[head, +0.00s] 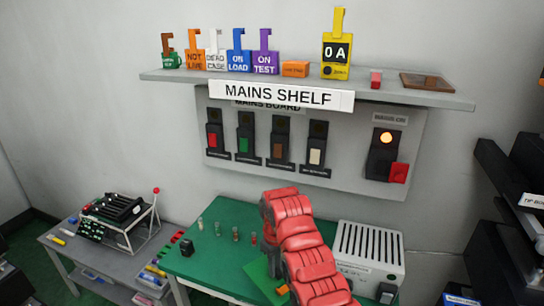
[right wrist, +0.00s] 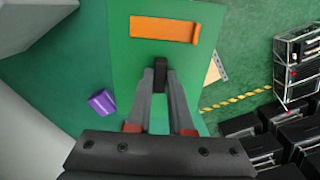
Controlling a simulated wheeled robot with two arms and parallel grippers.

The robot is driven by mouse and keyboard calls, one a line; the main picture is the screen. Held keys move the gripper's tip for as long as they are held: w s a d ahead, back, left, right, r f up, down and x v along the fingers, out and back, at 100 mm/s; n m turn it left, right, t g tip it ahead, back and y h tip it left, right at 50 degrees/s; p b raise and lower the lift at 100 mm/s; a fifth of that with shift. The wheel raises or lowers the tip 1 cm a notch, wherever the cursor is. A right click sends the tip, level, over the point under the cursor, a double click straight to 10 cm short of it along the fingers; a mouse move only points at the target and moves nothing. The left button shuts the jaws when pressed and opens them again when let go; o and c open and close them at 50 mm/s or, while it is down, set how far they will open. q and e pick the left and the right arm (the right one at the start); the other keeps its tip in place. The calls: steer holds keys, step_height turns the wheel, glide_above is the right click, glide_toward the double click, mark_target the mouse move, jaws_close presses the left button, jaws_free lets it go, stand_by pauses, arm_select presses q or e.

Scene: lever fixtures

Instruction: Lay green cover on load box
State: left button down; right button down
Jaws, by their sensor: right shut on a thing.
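The green cover (right wrist: 138,62) is a flat panel with an orange bar (right wrist: 163,29) and a dark upright tab (right wrist: 160,70). My right gripper (right wrist: 160,95) is shut on that tab in the right wrist view. In the head view the cover (head: 262,282) shows partly behind my red right arm, over the green bench top. The load box (head: 368,246) looks to be the pale slotted box just right of my arm; its small label is unreadable. My arm hides part of its left side. My left gripper is not in view.
The green bench (head: 215,260) holds several small posts at its left. A mains shelf (head: 300,92) with tags and a switch board (head: 310,140) is on the wall behind. A grey side table (head: 75,255) carries a slotted rack. Black units (head: 515,230) stand at right.

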steer(key=d+r+m, duration=0.8)
steer(key=d+r, duration=0.4)
steer(key=d, duration=0.4)
step_height(320, 180, down, 6)
steer(key=b, duration=0.6)
steer(key=shift+f, duration=0.2)
steer(key=shift+r, duration=0.1)
steer(key=shift+a, duration=0.2)
